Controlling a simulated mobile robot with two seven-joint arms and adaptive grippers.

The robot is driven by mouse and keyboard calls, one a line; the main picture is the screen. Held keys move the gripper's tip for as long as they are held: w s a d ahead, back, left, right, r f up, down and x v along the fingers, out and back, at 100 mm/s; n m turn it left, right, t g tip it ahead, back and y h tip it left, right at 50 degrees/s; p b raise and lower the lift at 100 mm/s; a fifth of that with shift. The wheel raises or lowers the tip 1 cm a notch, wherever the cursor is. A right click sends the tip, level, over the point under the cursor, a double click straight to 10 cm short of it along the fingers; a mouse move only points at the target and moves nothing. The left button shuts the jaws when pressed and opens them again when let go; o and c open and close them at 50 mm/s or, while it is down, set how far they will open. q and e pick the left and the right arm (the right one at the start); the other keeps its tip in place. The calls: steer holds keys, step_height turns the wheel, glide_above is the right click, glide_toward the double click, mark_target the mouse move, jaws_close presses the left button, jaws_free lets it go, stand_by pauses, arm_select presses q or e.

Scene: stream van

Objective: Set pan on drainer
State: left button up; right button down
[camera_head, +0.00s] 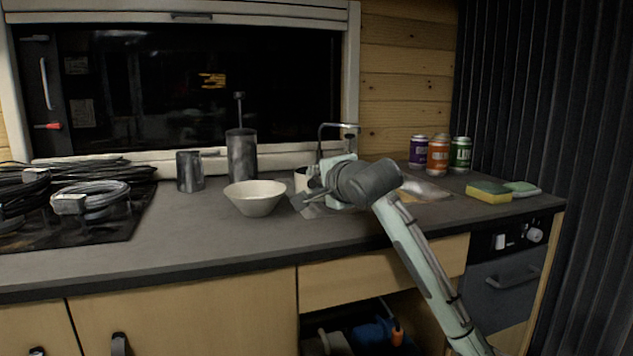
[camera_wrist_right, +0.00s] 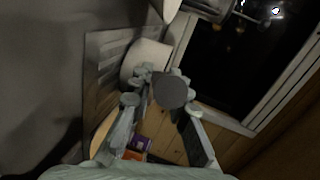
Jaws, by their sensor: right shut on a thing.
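The pan (camera_head: 301,179) is a small pale vessel, mostly hidden behind my right gripper (camera_head: 316,186) in the head view. In the right wrist view its pale side (camera_wrist_right: 146,60) shows beyond the fingertips. My right gripper (camera_wrist_right: 165,103) is shut around a dark rounded part (camera_wrist_right: 172,91) that looks like the pan's handle. The drainer is a ribbed grey board (camera_wrist_right: 105,70) beside and under the pan in that view; in the head view only a corner (camera_head: 312,209) shows. I cannot tell whether the pan touches it. My left gripper is not in view.
A white bowl (camera_head: 255,197) stands just left of my right gripper. A dark metal cup (camera_head: 190,171) and a tall canister (camera_head: 241,157) stand behind it. Cans (camera_head: 438,155) and sponges (camera_head: 489,191) are at right, coiled cables (camera_head: 91,197) at left. The front counter is clear.

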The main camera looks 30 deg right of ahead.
steer(key=c, duration=1.9)
jaws_free()
steer(key=o, duration=0.4)
steer(key=shift+o, duration=0.2)
steer(key=shift+r, duration=0.2)
steer(key=v, duration=1.2)
steer(key=shift+f, duration=0.15)
steer(key=shift+s, duration=0.1)
